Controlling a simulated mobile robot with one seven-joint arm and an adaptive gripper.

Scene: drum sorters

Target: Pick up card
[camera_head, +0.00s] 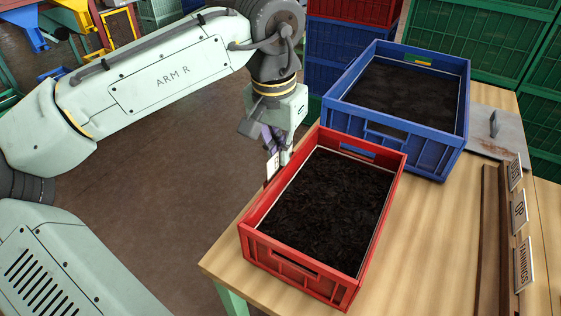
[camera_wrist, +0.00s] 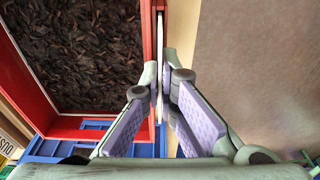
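The card (camera_head: 272,167) is a thin white piece with dark marks, standing upright along the left wall of the red crate, near its far corner. In the wrist view the card (camera_wrist: 160,65) shows edge-on as a narrow pale strip beside the crate's red rim. My gripper (camera_head: 281,152) points down over that crate edge. In the wrist view its fingertips (camera_wrist: 161,72) are close together, one on each side of the card, and appear to pinch it. The left finger is between the card and the crate. Whether the card still touches the crate cannot be told.
The red crate (camera_head: 396,167) holds dark shredded material and stands on the wooden table (camera_head: 425,230). A similarly filled blue crate (camera_head: 452,130) stands behind it. A metal plate (camera_head: 510,128) and a rack of label signs (camera_head: 520,210) are at right. Open floor lies left of the table.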

